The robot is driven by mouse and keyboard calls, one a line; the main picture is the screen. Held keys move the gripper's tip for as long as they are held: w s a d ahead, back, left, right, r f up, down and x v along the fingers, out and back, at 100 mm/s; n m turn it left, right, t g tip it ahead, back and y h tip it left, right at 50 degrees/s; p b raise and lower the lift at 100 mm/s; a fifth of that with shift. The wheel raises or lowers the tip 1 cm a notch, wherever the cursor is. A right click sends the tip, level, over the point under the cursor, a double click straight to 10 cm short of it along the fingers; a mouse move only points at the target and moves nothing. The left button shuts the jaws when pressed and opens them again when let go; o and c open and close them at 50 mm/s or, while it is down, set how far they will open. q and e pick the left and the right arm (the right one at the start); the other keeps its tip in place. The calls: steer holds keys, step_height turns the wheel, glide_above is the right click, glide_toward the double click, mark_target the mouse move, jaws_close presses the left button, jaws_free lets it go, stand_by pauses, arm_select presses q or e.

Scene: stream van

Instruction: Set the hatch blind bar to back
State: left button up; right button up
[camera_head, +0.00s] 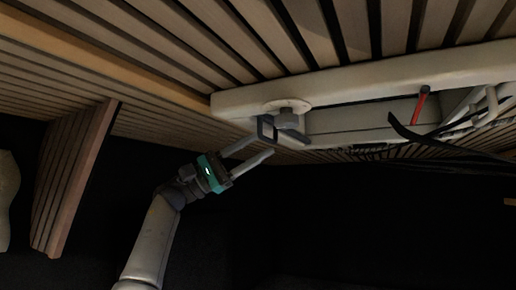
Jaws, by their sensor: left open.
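A pale hatch frame (360,84) is set in the slatted ceiling. On its near left corner is a round whitish plate (287,104) with a short grey piece (289,121) hanging below it. This looks like the hatch blind bar's fitting, but I cannot tell which way it is set. My left gripper (263,146) comes up from the lower left. Its fingers are apart, with tips just below and left of the grey piece. A dark square loop (266,130) is by the upper fingertip; I cannot tell whether they touch. My right gripper is not in view.
A red-handled rod (421,104), dark strips and pale tubes (490,100) lie in the hatch opening at right. A slatted wooden panel (75,180) hangs at left. The space below the ceiling is dark and looks mostly empty.

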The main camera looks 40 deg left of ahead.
arm_select(q)
steer(key=b+v, duration=0.4)
steer(key=v, duration=1)
steer(key=shift+a+f, duration=0.2)
steer(key=shift+s, duration=0.15)
